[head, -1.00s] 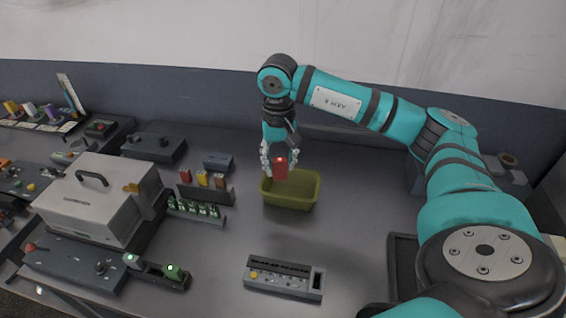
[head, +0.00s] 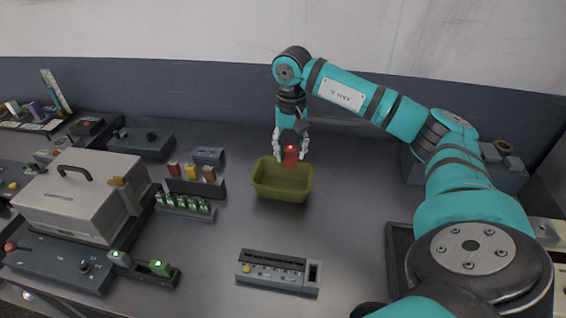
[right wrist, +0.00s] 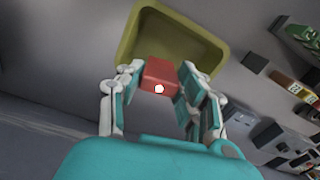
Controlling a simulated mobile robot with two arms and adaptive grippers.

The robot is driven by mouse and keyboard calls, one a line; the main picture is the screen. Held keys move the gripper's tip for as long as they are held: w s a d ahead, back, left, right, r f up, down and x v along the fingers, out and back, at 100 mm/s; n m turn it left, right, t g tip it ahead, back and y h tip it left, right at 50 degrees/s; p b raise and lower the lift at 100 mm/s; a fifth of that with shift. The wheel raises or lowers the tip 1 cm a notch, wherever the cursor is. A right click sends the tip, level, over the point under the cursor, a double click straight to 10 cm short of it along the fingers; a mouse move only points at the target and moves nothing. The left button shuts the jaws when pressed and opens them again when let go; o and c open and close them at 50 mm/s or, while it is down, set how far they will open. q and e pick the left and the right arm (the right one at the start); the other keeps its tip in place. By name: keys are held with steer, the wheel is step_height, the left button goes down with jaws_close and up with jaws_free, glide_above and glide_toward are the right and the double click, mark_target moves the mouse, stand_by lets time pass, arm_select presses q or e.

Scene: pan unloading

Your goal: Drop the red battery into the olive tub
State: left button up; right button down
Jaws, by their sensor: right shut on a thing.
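The red battery (head: 291,156) is held by my right gripper (head: 291,150), which is shut on it and points down. In the head view the battery hangs over the right part of the olive tub (head: 281,191), in front of its far right rim. In the right wrist view the red battery (right wrist: 159,74) sits between the two fingers, with the olive tub (right wrist: 134,36) behind it. The tub's inside looks empty where I can see it. My left gripper is not in view.
A grey case (head: 78,197) stands further left. A grey panel (head: 278,271) lies in front.

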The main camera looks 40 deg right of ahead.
steer(key=c, duration=0.8)
jaws_free()
steer(key=shift+o, duration=0.2)
step_height(320, 180, up, 12)
